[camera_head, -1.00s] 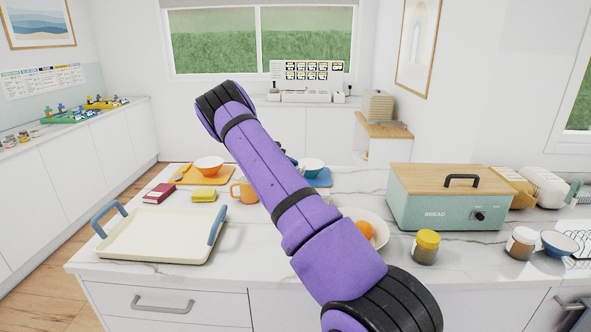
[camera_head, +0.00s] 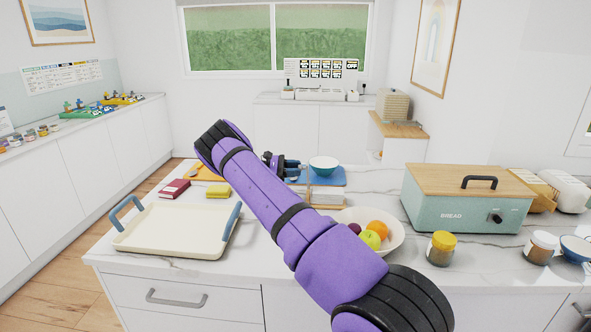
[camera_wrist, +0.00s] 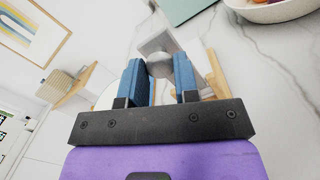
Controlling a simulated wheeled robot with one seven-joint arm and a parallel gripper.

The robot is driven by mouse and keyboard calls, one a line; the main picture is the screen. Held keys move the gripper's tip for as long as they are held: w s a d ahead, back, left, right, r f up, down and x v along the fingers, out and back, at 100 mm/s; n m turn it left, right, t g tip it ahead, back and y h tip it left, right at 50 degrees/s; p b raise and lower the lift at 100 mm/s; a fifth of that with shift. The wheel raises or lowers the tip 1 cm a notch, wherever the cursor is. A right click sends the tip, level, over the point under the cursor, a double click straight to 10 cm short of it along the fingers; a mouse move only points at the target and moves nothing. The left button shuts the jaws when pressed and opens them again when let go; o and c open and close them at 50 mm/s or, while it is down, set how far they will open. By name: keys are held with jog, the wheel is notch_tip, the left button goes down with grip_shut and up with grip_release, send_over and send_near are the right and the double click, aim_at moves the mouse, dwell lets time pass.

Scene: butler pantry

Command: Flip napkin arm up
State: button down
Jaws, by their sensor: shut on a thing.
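A wooden napkin holder (camera_head: 325,186) with pale napkins (camera_head: 326,198) stands on the counter, partly hidden by my arm. Its wooden frame (camera_wrist: 215,72) also shows beside the right finger. I cannot tell the napkin arm's exact tilt.
A fruit bowl (camera_head: 392,222) and bread box (camera_head: 468,200) stand to the right. A cream tray (camera_head: 175,228), red book (camera_head: 174,188) and yellow sponge (camera_head: 218,191) lie left.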

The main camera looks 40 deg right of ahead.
jog(key=c, duration=0.8)
grip_release()
jog(key=shift+c, duration=0.2)
jog(key=s+a+r, duration=0.2)
jog(key=s+a, duration=0.2)
jog(key=s, duration=0.3)
jog(key=s+a+r, duration=0.3)
jog(key=s+a, duration=0.1)
jog(key=s, duration=0.3)
jog(key=shift+w, duration=0.1)
jog(key=shift+c, duration=0.3)
